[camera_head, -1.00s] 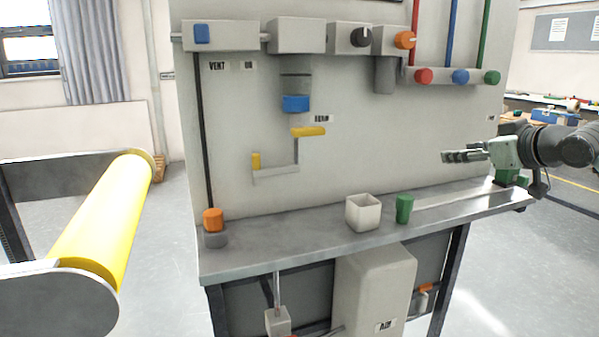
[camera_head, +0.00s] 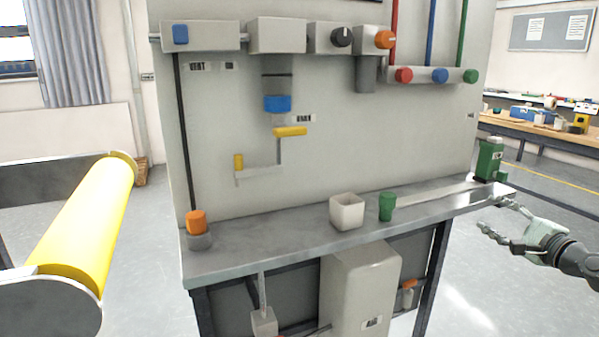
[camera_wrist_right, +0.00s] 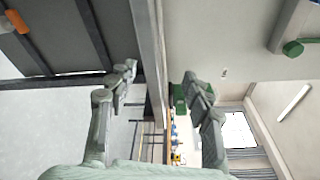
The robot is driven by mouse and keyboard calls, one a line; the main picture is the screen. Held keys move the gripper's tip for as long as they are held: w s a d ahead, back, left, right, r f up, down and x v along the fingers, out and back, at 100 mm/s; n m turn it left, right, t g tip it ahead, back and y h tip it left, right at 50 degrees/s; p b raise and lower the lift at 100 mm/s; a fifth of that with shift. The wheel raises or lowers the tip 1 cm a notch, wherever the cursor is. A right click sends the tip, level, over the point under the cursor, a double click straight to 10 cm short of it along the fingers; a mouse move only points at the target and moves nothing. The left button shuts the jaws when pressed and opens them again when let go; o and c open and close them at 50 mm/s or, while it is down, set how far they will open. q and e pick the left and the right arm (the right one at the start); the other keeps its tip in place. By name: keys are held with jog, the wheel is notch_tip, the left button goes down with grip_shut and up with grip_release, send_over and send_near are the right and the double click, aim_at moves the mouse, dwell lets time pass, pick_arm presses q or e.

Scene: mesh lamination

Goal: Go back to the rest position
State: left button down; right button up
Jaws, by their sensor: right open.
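My right gripper (camera_head: 491,216) is at the right of the head view, just off the front right corner of the grey bench (camera_head: 225,262). Its fingers are spread and point left, with nothing between them. In the right wrist view the two fingers of the right gripper (camera_wrist_right: 162,82) stand wide apart, and the bench edge (camera_wrist_right: 150,60) runs behind the gap. My left gripper is not in the head view.
A white square cup (camera_head: 347,213) and a green cup (camera_head: 386,207) stand on the bench. A yellow roller (camera_head: 85,225) is at the left. Open floor lies right of the bench.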

jog(key=d+r+m+t+h, duration=0.3)
jog(key=d+r+m+h, duration=0.25)
jog(key=m, duration=0.85)
jog(key=s+d+f+m+g+h, duration=0.15)
jog(key=d+m+h, duration=0.3)
jog(key=m, duration=0.65)
jog(key=s+d+f+m+g+h, duration=0.1)
jog(key=s+d+m+g+h, duration=0.15)
jog(key=d+m, duration=0.55)
jog(key=s+f+m+g, duration=0.4)
jog(key=f+m+g, duration=0.3)
jog(key=f+m, duration=0.75)
jog(key=s+a+f+m+g+y, duration=0.1)
jog(key=s+a+f, duration=0.2)
jog(key=a+f, duration=0.35)
jog(key=s+a+f+g+y, duration=0.1)
jog(key=s+a+f+y, duration=0.2)
jog(key=f, duration=0.6)
jog(key=s+a+f+m+g, duration=0.1)
jog(key=s+a+f, duration=0.35)
jog(key=f, duration=0.35)
jog(key=s+a+f+g+y, duration=0.2)
jog(key=s+a+f, duration=0.7)
jog(key=s+a, duration=0.2)
jog(key=s+a+f+g+y, duration=0.2)
jog(key=s+a+f, duration=0.8)
jog(key=s+a, duration=0.2)
jog(key=shift+s+a+m, duration=0.3)
jog(key=shift+a+m, duration=0.05)
jog(key=shift+a, duration=0.75)
